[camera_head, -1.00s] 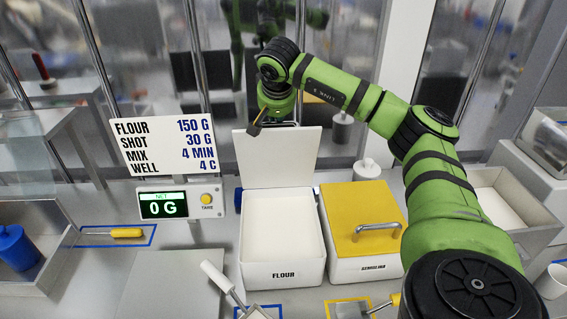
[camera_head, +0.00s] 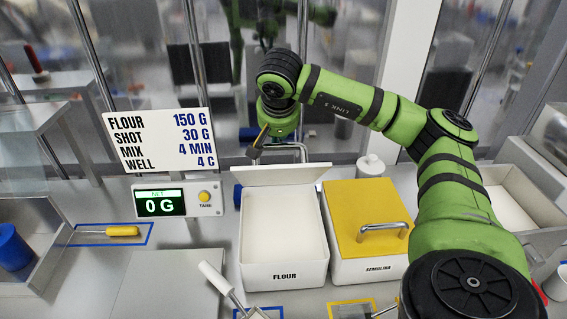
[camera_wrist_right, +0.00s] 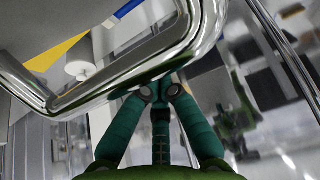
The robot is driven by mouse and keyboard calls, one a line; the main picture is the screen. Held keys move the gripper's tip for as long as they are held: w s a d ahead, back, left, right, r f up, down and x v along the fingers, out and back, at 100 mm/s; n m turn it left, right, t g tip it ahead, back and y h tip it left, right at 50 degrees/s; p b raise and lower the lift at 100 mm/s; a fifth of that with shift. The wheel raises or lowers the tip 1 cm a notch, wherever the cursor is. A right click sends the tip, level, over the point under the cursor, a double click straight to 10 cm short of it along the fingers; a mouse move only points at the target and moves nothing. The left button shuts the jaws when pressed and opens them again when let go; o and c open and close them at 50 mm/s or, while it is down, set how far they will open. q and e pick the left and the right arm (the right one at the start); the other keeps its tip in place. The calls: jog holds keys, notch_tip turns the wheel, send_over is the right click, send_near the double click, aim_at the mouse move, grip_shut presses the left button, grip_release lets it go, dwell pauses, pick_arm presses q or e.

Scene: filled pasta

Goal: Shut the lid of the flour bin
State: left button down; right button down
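The white flour bin (camera_head: 285,274) stands open at the front edge of the bench, with white flour (camera_head: 283,222) visible inside. My right gripper (camera_head: 256,146) is behind the lid's raised edge. In the right wrist view, the lid's metal handle (camera_wrist_right: 135,75) crosses in front of the gripper's teal fingers (camera_wrist_right: 160,88). The fingers come together beside the handle and look shut, with nothing seen between them; their very tips are partly hidden. My left gripper is not in view.
The semolina bin (camera_head: 369,270) with a yellow lid (camera_head: 362,212) stands close on the right. The scale display (camera_head: 165,202) and recipe sign (camera_head: 160,140) are to the left. A white-handled scoop (camera_head: 216,280) lies in front. My right arm passes above the semolina bin.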

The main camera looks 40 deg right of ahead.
aim_at(279, 144)
jog(key=shift+s+a+r, duration=0.25)
jog(key=shift+s+a, duration=0.2)
jog(key=shift+s, duration=0.15)
jog(key=shift+s+a+r, duration=0.2)
jog(key=shift+s+a, duration=0.25)
jog(key=shift+s, duration=0.15)
jog(key=shift+s+a+b, duration=0.3)
jog(key=shift+s+a, duration=0.35)
jog(key=shift+s, duration=0.05)
jog(key=shift+s+a+r+p, duration=0.1)
jog(key=shift+r+p, duration=0.25)
jog(key=shift+r, duration=0.1)
notch_tip(279, 144, up, 7)
jog(key=p, duration=0.5)
jog(key=shift+r+p, duration=0.1)
jog(key=shift+p, duration=0.3)
